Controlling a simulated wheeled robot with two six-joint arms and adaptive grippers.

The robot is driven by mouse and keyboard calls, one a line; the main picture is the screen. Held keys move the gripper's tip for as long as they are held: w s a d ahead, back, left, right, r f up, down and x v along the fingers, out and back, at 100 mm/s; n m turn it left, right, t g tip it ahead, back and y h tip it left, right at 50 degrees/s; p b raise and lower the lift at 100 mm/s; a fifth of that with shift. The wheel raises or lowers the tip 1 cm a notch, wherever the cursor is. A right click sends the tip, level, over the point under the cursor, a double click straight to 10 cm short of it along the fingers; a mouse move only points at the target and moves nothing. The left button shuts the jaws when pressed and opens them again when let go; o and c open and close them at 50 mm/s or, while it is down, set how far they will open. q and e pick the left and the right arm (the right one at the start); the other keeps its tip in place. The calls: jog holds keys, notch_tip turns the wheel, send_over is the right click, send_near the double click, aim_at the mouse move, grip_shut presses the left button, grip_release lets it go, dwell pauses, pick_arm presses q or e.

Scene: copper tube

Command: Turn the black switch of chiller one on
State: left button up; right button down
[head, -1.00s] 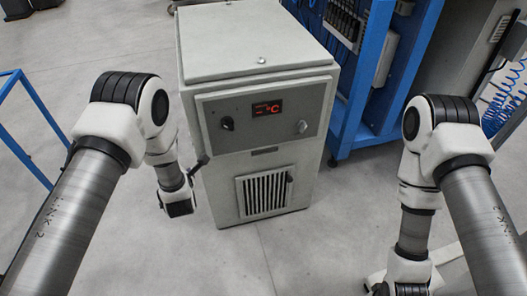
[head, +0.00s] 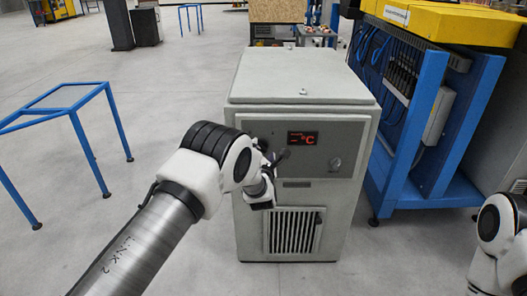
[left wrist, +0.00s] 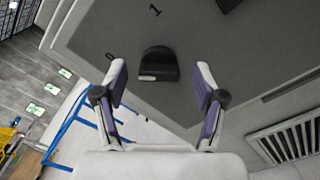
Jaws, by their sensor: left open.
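The chiller (head: 290,88) is a light grey cabinet with a grey control panel (head: 342,134) and a red lit display (head: 301,139). The black switch (left wrist: 158,62) shows in the left wrist view on the grey panel, below a printed "1". In the head view my left arm and gripper hide it. My left gripper (head: 273,166) is at the left part of the panel. In the left wrist view its two fingers are open, one on each side of the switch, with no clear contact. The right gripper is out of view; only part of my right arm shows.
A second, light knob (head: 335,163) sits at the panel's right. A vent grille (head: 294,231) is below. A blue frame with equipment (head: 407,140) stands close on the right. A blue stand (head: 89,148) is at the left, with clear floor between it and the chiller.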

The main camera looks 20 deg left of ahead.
pick_arm(q)
jog(key=shift+x, duration=0.8)
jog(key=c, duration=1.1)
jog(key=shift+c, duration=0.2)
